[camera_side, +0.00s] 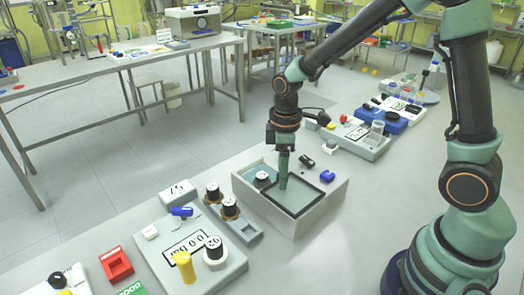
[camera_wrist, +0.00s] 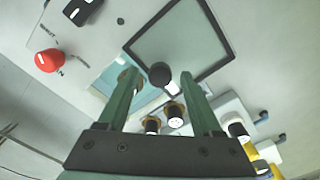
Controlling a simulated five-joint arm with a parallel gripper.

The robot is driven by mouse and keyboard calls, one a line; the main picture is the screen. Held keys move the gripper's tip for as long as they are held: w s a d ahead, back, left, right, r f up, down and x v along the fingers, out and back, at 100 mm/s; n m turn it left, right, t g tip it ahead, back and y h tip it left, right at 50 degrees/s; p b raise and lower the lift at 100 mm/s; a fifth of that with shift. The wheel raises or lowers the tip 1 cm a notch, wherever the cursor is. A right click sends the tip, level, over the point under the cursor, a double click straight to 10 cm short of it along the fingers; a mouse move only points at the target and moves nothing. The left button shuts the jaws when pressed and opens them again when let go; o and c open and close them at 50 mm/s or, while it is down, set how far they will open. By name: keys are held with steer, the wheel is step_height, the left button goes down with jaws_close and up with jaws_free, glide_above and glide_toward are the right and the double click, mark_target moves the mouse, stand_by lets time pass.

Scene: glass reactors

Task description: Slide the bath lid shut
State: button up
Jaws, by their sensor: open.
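The bath (camera_side: 318,216) is a pale grey box in the middle of the side view. Its lid (camera_side: 307,194), a clear panel in a dark frame, covers the right part; the left part is open and shows light blue inside. In the wrist view the lid (camera_wrist: 190,45) is at top centre, with the blue opening (camera_wrist: 108,80) below left. My gripper (camera_side: 283,186) points down over the bath, near the lid's left edge. In the wrist view its green fingers (camera_wrist: 158,80) are apart; contact with the lid cannot be told.
A display unit (camera_side: 190,245) and a red tray (camera_side: 116,264) are farther left. More instruments (camera_side: 358,138) line the bench behind.

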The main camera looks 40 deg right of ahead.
jaws_close()
stand_by(1.5)
